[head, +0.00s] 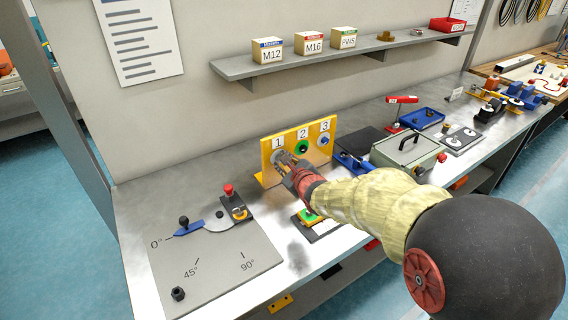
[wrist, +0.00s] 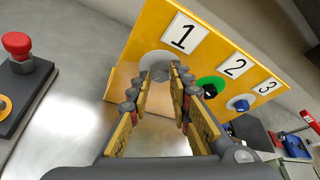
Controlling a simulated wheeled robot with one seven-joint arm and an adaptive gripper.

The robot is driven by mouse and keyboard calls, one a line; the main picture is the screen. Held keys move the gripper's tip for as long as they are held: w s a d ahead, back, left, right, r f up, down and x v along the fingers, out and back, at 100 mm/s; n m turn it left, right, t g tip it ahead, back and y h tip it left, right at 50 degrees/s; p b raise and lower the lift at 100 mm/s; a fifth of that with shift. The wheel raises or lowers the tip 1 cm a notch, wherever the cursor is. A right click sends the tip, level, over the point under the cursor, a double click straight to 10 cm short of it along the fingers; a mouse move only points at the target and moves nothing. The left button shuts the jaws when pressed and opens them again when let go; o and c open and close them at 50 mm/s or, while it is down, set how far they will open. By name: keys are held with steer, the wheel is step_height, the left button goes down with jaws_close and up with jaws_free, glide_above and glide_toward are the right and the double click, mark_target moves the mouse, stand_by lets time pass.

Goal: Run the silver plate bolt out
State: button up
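A yellow upright panel (head: 268,170) carries labels 1, 2 and 3; it also fills the upper wrist view (wrist: 140,40). Under label 1 is a round silver plate (wrist: 150,60); in the head view my gripper partly covers it. A grey piece, likely its bolt (wrist: 160,72), shows between my fingertips, but its shape is mostly hidden. My gripper (head: 283,158) points at the silver plate, its fingers parted on either side of the grey piece (wrist: 160,75). I see a gap between the fingers and cannot tell whether the tips touch anything.
Beside the silver plate are a green plate (wrist: 209,81) with a black knob and a blue one (wrist: 240,103). A grey lidded box (head: 405,153) and blue parts are right.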

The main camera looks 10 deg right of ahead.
steer(key=shift+o, duration=0.8)
